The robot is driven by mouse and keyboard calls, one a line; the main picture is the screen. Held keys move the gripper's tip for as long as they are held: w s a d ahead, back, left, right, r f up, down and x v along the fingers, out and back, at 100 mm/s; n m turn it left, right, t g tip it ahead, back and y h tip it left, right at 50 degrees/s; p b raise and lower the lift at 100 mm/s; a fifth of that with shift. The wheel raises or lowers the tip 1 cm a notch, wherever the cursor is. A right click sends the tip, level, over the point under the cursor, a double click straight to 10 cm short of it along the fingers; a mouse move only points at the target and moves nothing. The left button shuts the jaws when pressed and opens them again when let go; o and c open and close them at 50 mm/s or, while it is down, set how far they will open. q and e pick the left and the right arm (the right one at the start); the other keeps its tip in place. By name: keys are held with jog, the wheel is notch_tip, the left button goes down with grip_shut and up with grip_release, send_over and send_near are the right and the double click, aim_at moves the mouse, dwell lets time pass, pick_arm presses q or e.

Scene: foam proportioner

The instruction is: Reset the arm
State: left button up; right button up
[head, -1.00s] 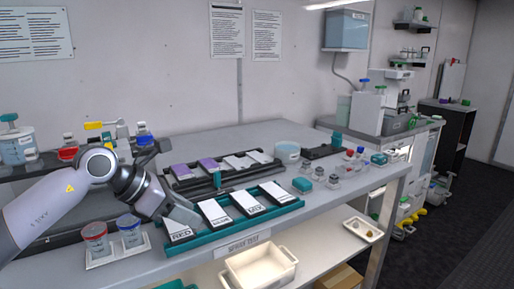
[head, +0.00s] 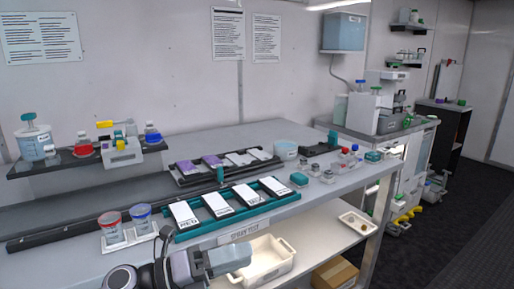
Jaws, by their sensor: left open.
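My left gripper (head: 243,256) is at the bottom of the head view, low in front of the bench edge. Its jaws are open, and I see nothing between them. Part of my left arm (head: 150,274) shows beside it at the bottom edge. The gripper is clear of the teal rack (head: 240,216), which stands on the bench above it in the picture. Several white cards lie tilted in that rack, among them the leftmost card (head: 184,214). My right gripper is not in view.
A dark rack (head: 180,178) with purple and white cards lies behind. A cream bin (head: 268,262) sits on the lower shelf, partly hidden by my gripper. The bench's back middle is clear.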

pick_arm(q)
jog(key=s+a+f+n+t+y, duration=0.2)
jog(key=a+f+n+t+y, duration=0.25)
jog(key=n, duration=0.45)
jog(key=s+a+f+n+t+y+p, duration=0.1)
jog(key=a+f+n+t+y, duration=0.3)
jog(key=n, duration=0.5)
jog(key=s+a+f+n+t+y, duration=0.2)
jog(key=f+n+y, duration=0.1)
jog(key=f+n, duration=0.4)
jog(key=s+a+f+n+g+y, duration=0.2)
jog(key=s+a+f+n+g, duration=0.1)
jog(key=s+f+n, duration=0.2)
jog(key=s+a+f+n+g+y+p, duration=0.1)
jog(key=s+a+f+n+g+y, duration=0.1)
jog(key=s+f+n, duration=0.3)
jog(key=s+a+f+g, duration=0.1)
jog(key=s+f, duration=0.1)
jog(key=s, duration=0.2)
jog(key=shift+s+f+n, duration=0.25)
jog(key=shift+f+n, duration=0.1)
jog(key=shift+n, duration=0.05)
jog(key=shift+y, duration=0.25)
